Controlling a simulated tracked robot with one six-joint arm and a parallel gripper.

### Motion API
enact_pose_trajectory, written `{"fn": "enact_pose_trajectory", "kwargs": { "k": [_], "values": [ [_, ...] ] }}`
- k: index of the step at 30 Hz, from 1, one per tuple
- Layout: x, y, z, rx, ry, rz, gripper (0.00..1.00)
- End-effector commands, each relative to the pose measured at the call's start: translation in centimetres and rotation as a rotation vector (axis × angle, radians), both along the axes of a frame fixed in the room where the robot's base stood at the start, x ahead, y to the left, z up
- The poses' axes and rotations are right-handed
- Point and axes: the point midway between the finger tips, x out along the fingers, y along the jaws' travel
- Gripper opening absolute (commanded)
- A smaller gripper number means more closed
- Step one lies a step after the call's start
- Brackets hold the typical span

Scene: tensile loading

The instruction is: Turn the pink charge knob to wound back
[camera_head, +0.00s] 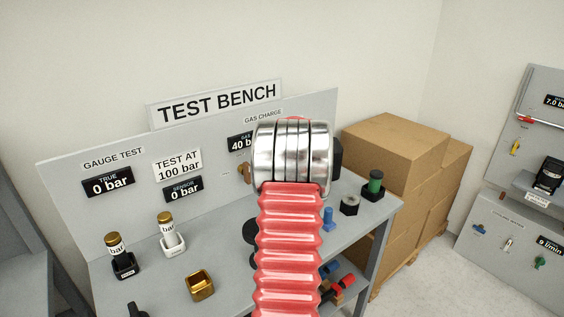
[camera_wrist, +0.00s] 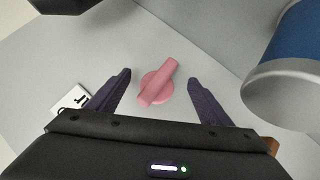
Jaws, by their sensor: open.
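The pink charge knob (camera_wrist: 157,83) shows in the wrist view on a grey panel, a round base with a raised bar handle. The bar tilts from lower left to upper right. My gripper (camera_wrist: 158,76) is open, with one dark finger left of the knob and one right of it. There are visible gaps on both sides, and neither finger appears to touch it. In the head view my red ribbed arm and its metal end cover the gas charge part of the test bench (camera_head: 102,208), so the knob and gripper are hidden there.
In the wrist view a blue cylinder with a pale rim (camera_wrist: 292,55) stands close at right, and a white label (camera_wrist: 70,104) lies at left. Gauges (camera_head: 116,248), a brass cup (camera_head: 200,286) and a green-topped part (camera_head: 375,182) stand on the bench. Cardboard boxes (camera_head: 395,148) stand beyond.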

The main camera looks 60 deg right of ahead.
Motion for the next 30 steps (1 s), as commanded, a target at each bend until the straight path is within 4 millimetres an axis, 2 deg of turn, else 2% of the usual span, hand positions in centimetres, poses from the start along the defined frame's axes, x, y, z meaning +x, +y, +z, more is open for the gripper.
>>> {"fn": "enact_pose_trajectory", "kwargs": {
  "k": [14, 30],
  "values": [
    [-0.3, 0.3, 0.5, -0.003, -0.001, -0.001, 0.78],
    [-2.9, 4.3, 4.1, -0.004, -0.002, -0.001, 0.78]
  ]
}}
